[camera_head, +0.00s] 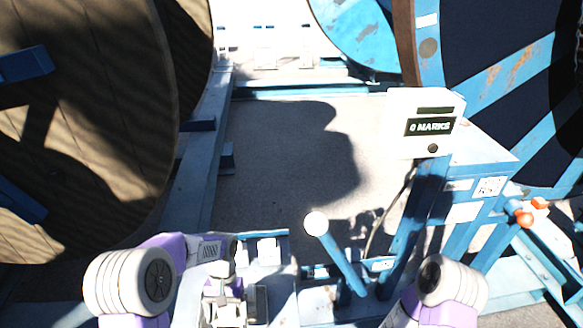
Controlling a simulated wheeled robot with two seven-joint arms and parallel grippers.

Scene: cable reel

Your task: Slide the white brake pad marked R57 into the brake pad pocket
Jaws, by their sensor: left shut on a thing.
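My left gripper (232,290) is low in the head view, left of centre, pointing down beside the blue frame. It is shut on a pale piece that is mostly hidden by the fingers. I cannot read any R57 marking, so I cannot confirm that it is the white brake pad. White plates (268,250) show on the blue bracket just beyond the gripper. I cannot make out the brake pad pocket. Part of my right arm is at the lower right, but its gripper is out of view.
A blue lever with a white knob (316,223) rises right of my left gripper. A white counter box (426,122) reading "0 MARKS" stands on a blue post. A large wooden reel (90,120) fills the left; a dark-and-blue reel (490,80) stands right. Concrete floor (280,150) lies between.

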